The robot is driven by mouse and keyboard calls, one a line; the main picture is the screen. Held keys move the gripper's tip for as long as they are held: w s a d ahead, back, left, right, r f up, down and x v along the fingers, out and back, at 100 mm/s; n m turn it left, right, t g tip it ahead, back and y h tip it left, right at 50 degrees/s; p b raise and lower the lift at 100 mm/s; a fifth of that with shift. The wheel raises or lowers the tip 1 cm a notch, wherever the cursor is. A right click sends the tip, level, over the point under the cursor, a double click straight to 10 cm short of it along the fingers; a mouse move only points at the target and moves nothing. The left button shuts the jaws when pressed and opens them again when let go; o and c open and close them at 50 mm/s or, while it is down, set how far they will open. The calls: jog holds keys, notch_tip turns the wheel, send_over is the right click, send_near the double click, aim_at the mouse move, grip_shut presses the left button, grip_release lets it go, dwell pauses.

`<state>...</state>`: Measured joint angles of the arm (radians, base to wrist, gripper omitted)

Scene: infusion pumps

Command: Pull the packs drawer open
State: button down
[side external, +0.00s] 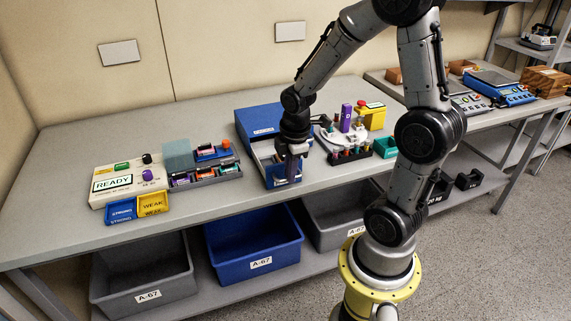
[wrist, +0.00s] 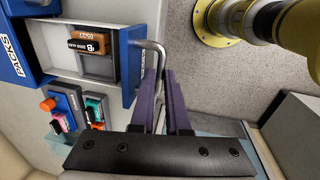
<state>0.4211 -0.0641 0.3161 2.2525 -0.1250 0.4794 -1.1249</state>
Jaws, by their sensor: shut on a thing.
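The packs drawer (wrist: 100,68) has a blue front and a light grey inside, and shows open in the wrist view. A brown pack (wrist: 90,41) lies in it. Its metal bar handle (wrist: 152,44) sticks out from the front. My gripper (wrist: 163,78), with purple fingers, is shut on this handle. In the side external view the blue packs cabinet (side external: 259,120) stands mid-table, the drawer (side external: 264,152) extending from it towards the table's front edge. My gripper (side external: 292,168) is at the drawer's front there, and the arm hides part of it and the handle.
Left of the drawer are a READY panel (side external: 112,183), blue and yellow trays (side external: 152,203) and a rack of coloured pieces (side external: 205,175). Right of it is a round stand with vials (side external: 347,153). Grey and blue bins (side external: 254,246) sit below. Table front left is clear.

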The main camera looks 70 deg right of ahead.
jog(key=shift+w+r, duration=0.1)
jog(key=shift+w, duration=0.05)
jog(key=c, duration=0.9)
grip_release()
notch_tip(320, 180, up, 14)
jog(key=s+a, duration=0.1)
jog(key=s, duration=0.1)
jog(key=shift+a+f, duration=0.2)
jog(key=shift+a, duration=0.1)
jog(key=shift+w, duration=0.1)
